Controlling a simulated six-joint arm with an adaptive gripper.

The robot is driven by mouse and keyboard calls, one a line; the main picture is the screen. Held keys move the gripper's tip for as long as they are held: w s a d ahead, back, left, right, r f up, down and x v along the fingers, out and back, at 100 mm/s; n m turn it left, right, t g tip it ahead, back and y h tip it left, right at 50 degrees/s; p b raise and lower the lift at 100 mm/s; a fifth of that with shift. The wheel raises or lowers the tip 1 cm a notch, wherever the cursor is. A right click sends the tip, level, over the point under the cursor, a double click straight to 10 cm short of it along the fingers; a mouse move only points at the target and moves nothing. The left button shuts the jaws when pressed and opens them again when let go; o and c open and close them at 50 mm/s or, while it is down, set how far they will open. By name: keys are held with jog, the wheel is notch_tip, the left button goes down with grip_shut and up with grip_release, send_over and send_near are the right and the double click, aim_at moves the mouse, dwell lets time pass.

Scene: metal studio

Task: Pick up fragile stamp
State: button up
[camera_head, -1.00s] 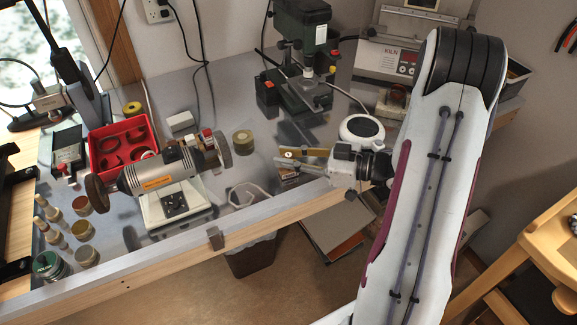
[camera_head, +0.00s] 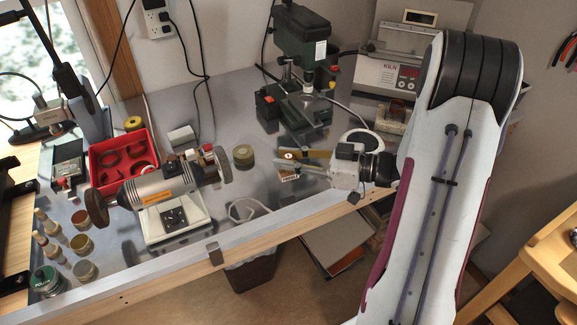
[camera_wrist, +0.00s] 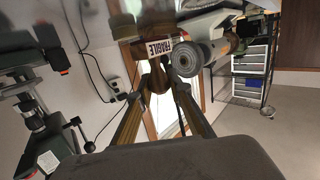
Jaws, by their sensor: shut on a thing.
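The fragile stamp (camera_wrist: 158,50) shows in the wrist view with its white FRAGILE label and a rounded wooden handle. My gripper (camera_wrist: 158,84) has its two brass-coloured fingers closed on the handle from either side. In the head view my gripper (camera_head: 288,160) is above the bench, left of the round white device.
A bench grinder (camera_head: 165,195) and a tape roll (camera_head: 243,156) stand to the left. A green drill press (camera_head: 303,65) is behind, and a round white device (camera_head: 361,142) is close behind my gripper. A white cord loop (camera_head: 247,210) lies near the bench's front edge.

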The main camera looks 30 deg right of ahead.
aim_at(287, 156)
jog(key=shift+r, duration=2.75)
jog(key=shift+a, duration=0.15)
